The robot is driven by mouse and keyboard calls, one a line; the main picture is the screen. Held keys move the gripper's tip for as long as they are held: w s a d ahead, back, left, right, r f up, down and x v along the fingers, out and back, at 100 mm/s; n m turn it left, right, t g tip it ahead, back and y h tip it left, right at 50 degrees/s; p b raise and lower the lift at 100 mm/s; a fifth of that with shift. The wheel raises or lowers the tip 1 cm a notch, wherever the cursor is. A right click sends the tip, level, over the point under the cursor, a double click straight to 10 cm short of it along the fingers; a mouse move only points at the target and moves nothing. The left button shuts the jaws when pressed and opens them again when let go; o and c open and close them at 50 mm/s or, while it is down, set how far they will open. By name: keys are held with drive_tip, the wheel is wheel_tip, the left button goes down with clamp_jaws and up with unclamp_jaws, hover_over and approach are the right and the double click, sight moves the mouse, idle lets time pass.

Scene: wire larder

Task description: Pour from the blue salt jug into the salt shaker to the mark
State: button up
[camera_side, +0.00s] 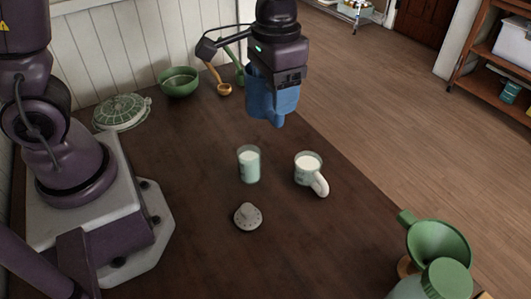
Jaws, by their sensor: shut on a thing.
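The blue salt jug (259,95) is held in the air above the table, and my gripper (277,84) is shut on it. The jug looks roughly upright; its contents are hidden, and no stream shows below it. A clear glass vessel (249,167), likely the salt shaker, stands upright below the jug and toward the camera, apart from it. White stuff shows inside; a mark cannot be made out clearly. A pale perforated cap (247,217), seemingly the shaker's top, lies on the table nearer the camera.
A white-filled cup with a pale handle (319,184) stands right of the glass. A green bowl (179,83), patterned green lid (122,112) and wooden ladle (223,88) are at the back. A green funnel (440,243) and green-capped container (445,279) stand front right. The table's middle left is clear.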

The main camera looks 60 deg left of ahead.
drive_tip(key=w+a+f+n, duration=0.1)
drive_tip(key=w+a+f, duration=0.1)
drive_tip(key=a+f, duration=0.3)
drive_tip(key=a, duration=0.2)
drive_tip(key=shift+w+a+f, duration=0.15)
drive_tip(key=shift+w+a, duration=0.15)
drive_tip(key=shift+w, duration=0.05)
